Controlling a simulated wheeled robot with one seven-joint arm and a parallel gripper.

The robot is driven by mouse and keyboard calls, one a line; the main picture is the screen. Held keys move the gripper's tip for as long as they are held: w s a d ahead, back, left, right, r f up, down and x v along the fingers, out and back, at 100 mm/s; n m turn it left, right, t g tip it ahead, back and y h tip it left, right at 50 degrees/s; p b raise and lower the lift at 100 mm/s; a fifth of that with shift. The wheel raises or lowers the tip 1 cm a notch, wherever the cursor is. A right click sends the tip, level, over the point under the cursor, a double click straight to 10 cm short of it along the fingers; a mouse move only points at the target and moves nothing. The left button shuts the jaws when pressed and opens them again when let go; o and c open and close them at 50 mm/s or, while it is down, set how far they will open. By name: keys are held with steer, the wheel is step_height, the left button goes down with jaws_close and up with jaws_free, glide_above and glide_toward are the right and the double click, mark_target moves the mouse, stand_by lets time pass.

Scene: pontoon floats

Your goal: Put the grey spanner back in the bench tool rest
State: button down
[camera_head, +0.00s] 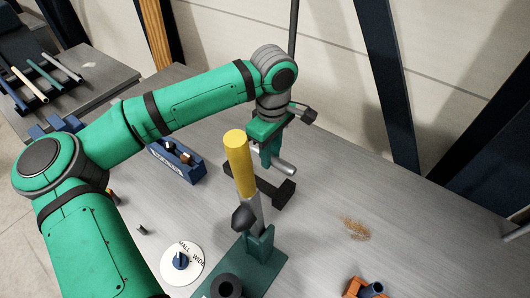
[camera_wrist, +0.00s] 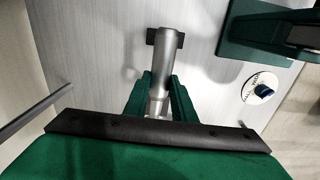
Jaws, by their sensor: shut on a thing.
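My gripper (camera_head: 270,154) is shut on the grey spanner (camera_head: 285,167), above the bench. In the wrist view the spanner's round grey shaft (camera_wrist: 150,65) runs away from between the green fingers (camera_wrist: 158,100). A black piece, which looks like the bench tool rest (camera_head: 284,192), is below the gripper. In the wrist view a black block (camera_wrist: 180,41) shows at the spanner's far end. I cannot tell whether the spanner touches it. My gripper and the yellow-handled tool hide part of the spanner and the rest.
A yellow-handled tool (camera_head: 238,160) stands upright in a green stand (camera_head: 262,243), close in front of my gripper. A blue box (camera_head: 178,162), a white disc (camera_head: 183,268) and an orange holder (camera_head: 358,287) are on the bench. The bench to the right is mostly clear, with brown shavings (camera_head: 355,229).

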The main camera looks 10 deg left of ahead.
steer(key=shift+a, duration=0.65)
steer(key=shift+w+f, duration=0.1)
steer(key=shift+a+f, duration=0.15)
steer(key=shift+f, duration=0.45)
steer(key=shift+d+f, duration=0.15)
steer(key=shift+f, duration=0.4)
steer(key=shift+d+f, duration=0.15)
steer(key=shift+f, duration=0.4)
step_height(320, 180, down, 4)
steer(key=shift+a+r, duration=0.15)
steer(key=shift+f, duration=0.75)
steer(key=c, duration=1.4)
jaws_free()
